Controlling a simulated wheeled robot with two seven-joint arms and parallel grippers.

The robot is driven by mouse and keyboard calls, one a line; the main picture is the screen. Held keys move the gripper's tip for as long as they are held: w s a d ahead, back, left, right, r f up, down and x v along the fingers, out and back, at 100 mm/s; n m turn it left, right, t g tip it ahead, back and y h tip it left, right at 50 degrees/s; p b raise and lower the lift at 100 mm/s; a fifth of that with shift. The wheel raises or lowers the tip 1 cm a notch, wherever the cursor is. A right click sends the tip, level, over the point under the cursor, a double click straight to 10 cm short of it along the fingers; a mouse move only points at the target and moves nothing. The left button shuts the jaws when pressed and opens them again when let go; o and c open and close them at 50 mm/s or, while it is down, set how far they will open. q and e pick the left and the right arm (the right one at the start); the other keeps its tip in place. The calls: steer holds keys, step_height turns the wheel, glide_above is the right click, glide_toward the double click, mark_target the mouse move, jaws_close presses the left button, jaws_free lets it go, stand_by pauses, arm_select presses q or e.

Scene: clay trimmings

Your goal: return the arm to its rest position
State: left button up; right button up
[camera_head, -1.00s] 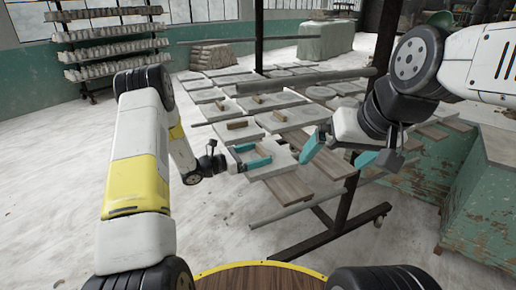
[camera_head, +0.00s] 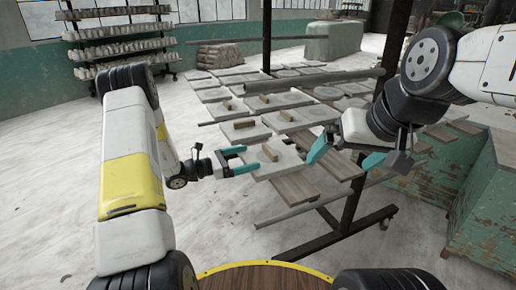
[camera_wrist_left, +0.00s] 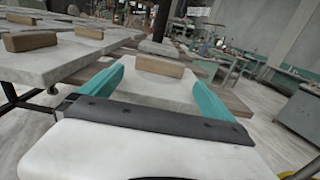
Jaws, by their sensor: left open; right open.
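My left gripper (camera_head: 243,161) is open and empty in the head view, with its teal fingers near the front edge of the slab rack. In the left wrist view its two teal fingers (camera_wrist_left: 158,98) are spread apart. A brown clay block (camera_wrist_left: 160,66) lies on a pale slab beyond the fingertips, apart from them. The same block (camera_head: 270,153) shows just right of the left gripper in the head view. My right gripper (camera_head: 345,156) is open and empty in front of the right side of the rack.
The rack carries several pale slabs (camera_head: 216,95), some with brown blocks, on a dark metal frame (camera_head: 350,205). A worn green cabinet (camera_head: 490,205) stands at the right. Shelves of pots (camera_head: 118,45) stand at the back left. The floor at left (camera_head: 50,180) is clear.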

arm_select(q)
steer(key=shift+s+a+r, duration=0.1)
steer(key=shift+s+r, duration=0.15)
steer(key=shift+r, duration=0.05)
steer(key=s+d+r+m+g+y, duration=0.2)
steer(key=s+r+m+g, duration=0.2)
steer(key=s+r+m, duration=0.4)
steer(key=s+d+r+m+g+y, duration=0.35)
steer(key=s+r+m, duration=0.25)
steer(key=s, duration=0.4)
steer(key=s+a+r+m+t+y, duration=0.2)
steer(key=s+a+r+m+y, duration=0.1)
steer(key=s+a+m+y, duration=0.1)
steer(key=s+a+r+m+t+y, duration=0.3)
steer(key=s+a+m, duration=0.3)
steer(key=s, duration=0.3)
steer(key=shift+a+r+y, duration=0.5)
steer(key=shift+r+y, duration=0.1)
steer(key=shift+y, duration=0.05)
steer(key=shift+t, duration=0.25)
